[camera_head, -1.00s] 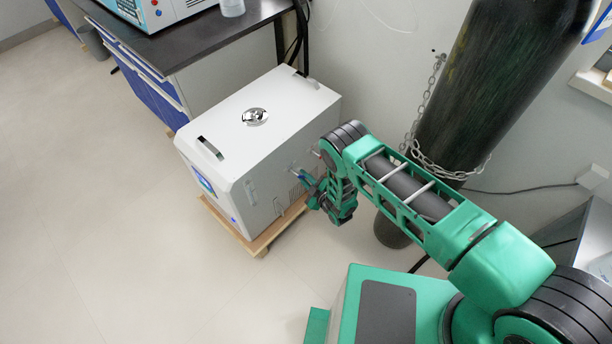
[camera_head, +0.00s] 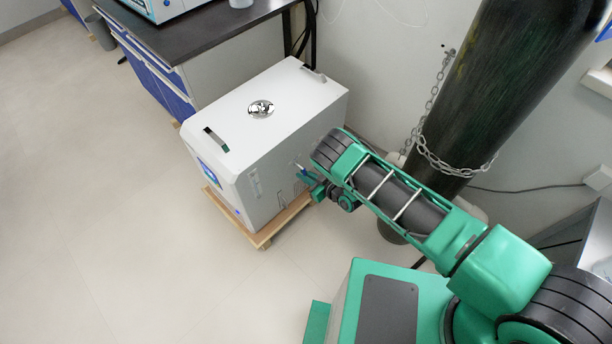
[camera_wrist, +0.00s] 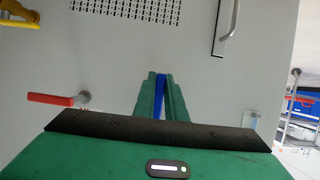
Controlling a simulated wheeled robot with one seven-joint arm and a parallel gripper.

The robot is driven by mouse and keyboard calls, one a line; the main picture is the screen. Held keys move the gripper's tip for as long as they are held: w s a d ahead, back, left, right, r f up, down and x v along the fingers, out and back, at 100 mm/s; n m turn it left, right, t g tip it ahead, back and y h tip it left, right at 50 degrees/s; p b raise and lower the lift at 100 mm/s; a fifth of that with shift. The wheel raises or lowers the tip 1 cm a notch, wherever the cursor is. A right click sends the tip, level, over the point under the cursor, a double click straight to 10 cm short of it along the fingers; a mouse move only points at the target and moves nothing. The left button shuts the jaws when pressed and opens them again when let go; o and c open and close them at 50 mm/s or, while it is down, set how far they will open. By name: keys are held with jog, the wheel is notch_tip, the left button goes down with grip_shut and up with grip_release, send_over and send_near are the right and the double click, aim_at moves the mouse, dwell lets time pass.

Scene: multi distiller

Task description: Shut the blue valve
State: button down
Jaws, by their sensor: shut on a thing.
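The blue valve handle (camera_wrist: 160,96) shows in the wrist view as a narrow blue strip between the two green fingers. My gripper (camera_wrist: 161,78) is shut on it, and the fingers hide most of the handle. The valve's base is hidden. In the head view my gripper (camera_head: 314,186) is at the right side of the white box-shaped machine (camera_head: 235,115), partly covered by my own arm.
A red lever (camera_wrist: 50,99) and a yellow handle (camera_wrist: 20,22) sit on the same panel, left of my gripper. A metal grab handle (camera_wrist: 230,20) is at upper right. A chained dark gas cylinder (camera_head: 480,90) stands close to my arm.

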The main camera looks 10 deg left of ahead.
jog(key=shift+s+a+f, duration=0.1)
jog(key=shift+s+a, duration=0.05)
jog(key=shift+s, duration=0.05)
dwell(0.3)
jog(key=c, duration=1.8)
grip_release()
jog(key=shift+w, duration=0.1)
jog(key=v, duration=1)
jog(key=shift+d, duration=0.45)
